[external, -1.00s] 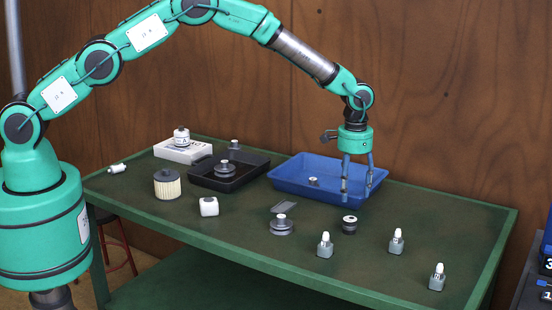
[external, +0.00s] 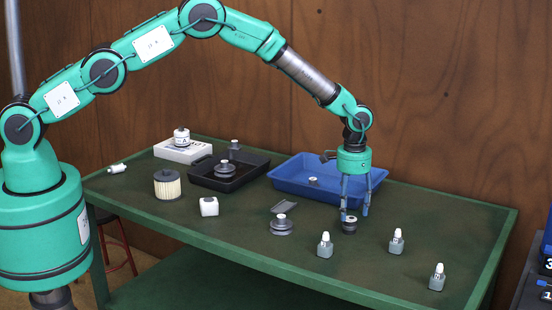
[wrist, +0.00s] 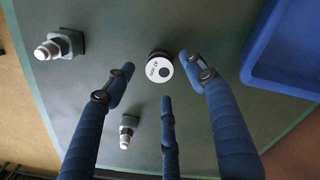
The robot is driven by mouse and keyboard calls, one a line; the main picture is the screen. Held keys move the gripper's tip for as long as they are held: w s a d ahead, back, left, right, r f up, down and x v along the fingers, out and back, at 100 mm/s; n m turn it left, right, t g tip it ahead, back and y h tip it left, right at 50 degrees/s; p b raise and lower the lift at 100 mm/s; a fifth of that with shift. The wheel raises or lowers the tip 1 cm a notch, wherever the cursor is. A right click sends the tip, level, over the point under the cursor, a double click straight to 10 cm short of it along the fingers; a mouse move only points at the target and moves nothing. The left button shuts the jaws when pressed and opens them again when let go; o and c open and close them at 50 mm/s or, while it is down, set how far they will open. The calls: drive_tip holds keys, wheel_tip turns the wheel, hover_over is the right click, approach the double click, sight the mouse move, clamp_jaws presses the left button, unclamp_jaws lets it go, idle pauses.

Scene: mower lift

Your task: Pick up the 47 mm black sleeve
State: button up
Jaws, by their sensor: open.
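The black sleeve (external: 349,226) stands upright on the green table, in front of the blue tray. In the wrist view its white top face (wrist: 159,70) shows small printed marks and a dark round spot, with a black rim around it. My gripper (external: 355,212) is just above and around the sleeve, pointing down. In the wrist view my gripper's blue fingers (wrist: 155,75) are spread apart and empty, with the sleeve seen between and beyond the fingertips. I cannot tell whether any finger touches it.
The blue tray (external: 280,179) lies close behind the gripper. A grey stepped disc (external: 281,227) is to the left. A black tray (external: 260,169) is farther left.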

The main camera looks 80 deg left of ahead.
sight(350, 219)
drive_tip(key=shift+f, duration=2.4)
clamp_jaws()
